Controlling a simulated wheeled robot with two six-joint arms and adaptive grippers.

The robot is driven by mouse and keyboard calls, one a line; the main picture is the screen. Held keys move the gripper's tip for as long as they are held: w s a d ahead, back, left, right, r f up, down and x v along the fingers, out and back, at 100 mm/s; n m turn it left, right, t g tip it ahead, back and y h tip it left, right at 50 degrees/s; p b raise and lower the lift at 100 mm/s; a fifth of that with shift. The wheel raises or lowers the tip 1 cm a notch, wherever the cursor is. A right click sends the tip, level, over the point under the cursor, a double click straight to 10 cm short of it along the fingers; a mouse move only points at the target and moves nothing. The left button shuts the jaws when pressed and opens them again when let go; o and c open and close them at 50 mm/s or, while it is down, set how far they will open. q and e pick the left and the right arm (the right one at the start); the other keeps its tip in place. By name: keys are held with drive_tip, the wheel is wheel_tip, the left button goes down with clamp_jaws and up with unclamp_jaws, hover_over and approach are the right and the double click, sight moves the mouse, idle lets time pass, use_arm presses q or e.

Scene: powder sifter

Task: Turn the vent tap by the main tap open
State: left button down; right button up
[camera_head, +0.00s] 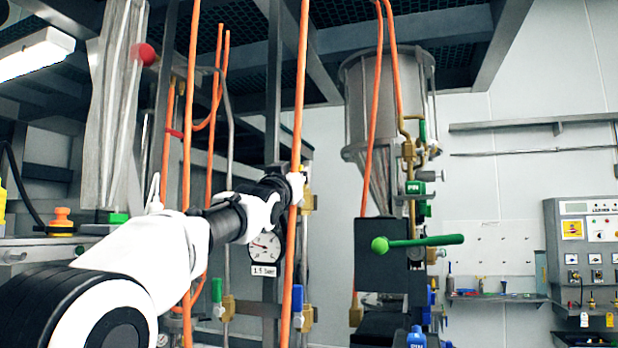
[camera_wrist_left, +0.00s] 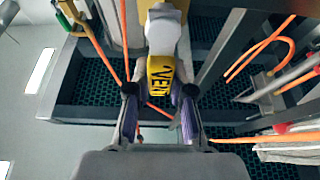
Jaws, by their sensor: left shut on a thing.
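My left gripper (camera_head: 296,187) reaches up and across to the pipework beside the grey post. In the left wrist view the gripper (camera_wrist_left: 160,95) is shut with its two fingers either side of the vent tap. The yellow tag (camera_wrist_left: 161,75) reading "VENT" and a pale part above it show between the fingers. In the head view the fingers and an orange hose hide most of the tap; brass fittings (camera_head: 306,201) show just beyond. I cannot tell how far the tap is turned. My right gripper is not in view.
Orange hoses (camera_head: 300,90) hang close around my left arm. A pressure gauge (camera_head: 264,247) sits just below the gripper. Lower down are a blue tap lever (camera_head: 297,298) and a green one (camera_head: 217,290). A green-handled lever (camera_head: 430,241) and a metal hopper (camera_head: 366,95) stand to the right.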

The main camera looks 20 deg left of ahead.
use_arm(q)
drive_tip(key=shift+s+a+r, duration=0.1)
drive_tip(key=shift+s+r, duration=0.05)
drive_tip(key=shift+r, duration=0.3)
drive_tip(key=c, duration=1.2)
unclamp_jaws()
drive_tip(key=shift+o, duration=1)
drive_tip(key=shift+w+f, duration=0.15)
drive_tip(key=shift+w, duration=0.05)
drive_tip(key=shift+w+f, duration=0.15)
drive_tip(key=shift+f, duration=0.05)
drive_tip(key=v, duration=0.7)
drive_tip(key=shift+s, duration=0.2)
drive_tip(key=shift+w+f, duration=0.1)
drive_tip(key=shift+f, duration=0.1)
